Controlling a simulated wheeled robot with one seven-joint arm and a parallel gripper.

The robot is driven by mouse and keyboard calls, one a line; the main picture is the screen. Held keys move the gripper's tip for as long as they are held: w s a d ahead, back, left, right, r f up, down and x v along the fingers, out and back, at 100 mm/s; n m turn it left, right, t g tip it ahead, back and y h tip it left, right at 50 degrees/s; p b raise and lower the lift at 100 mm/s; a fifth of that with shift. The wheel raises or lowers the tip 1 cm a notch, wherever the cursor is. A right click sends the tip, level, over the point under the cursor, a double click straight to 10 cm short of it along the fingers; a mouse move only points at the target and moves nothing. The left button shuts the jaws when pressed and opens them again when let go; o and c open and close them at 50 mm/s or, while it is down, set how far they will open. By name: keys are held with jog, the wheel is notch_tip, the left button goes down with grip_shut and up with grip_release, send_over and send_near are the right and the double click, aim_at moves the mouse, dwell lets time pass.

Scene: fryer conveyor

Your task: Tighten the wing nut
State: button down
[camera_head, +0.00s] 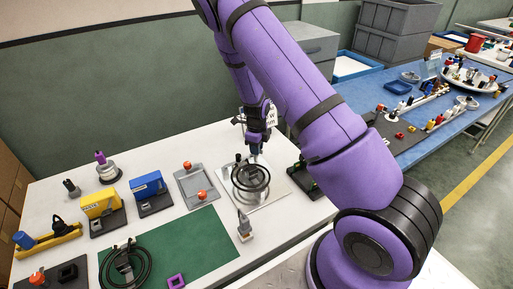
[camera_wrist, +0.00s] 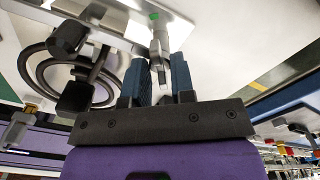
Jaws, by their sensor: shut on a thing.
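My gripper (camera_head: 256,150) points down over the black ringed fixture (camera_head: 265,194) on a bright metal plate (camera_head: 278,184). In the wrist view my gripper (camera_wrist: 158,78) has its two blue-padded fingers closed around a slim light-grey part with a green tip, which I take to be the wing nut (camera_wrist: 159,45). Its wings are not clear, and the arm and fingers hide it in the head view. The black ringed fixture also shows in the wrist view (camera_wrist: 38,68), left of the fingers, with two dark knobs close to them. I cannot tell how the nut sits on its thread.
Left of the plate are a grey panel with orange knobs (camera_head: 187,184), a blue box (camera_head: 149,189), a yellow box (camera_head: 101,207) and a green mat (camera_head: 190,245). A small upright grey piece (camera_head: 244,225) stands in front. A blue table (camera_head: 405,152) with small parts is at right.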

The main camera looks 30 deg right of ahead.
dwell(0.4)
jog(key=c, duration=1)
grip_release()
jog(key=shift+o, duration=0.2)
jog(key=shift+r, duration=0.1)
notch_tip(320, 180, up, 11)
jog(key=shift+f, duration=0.2)
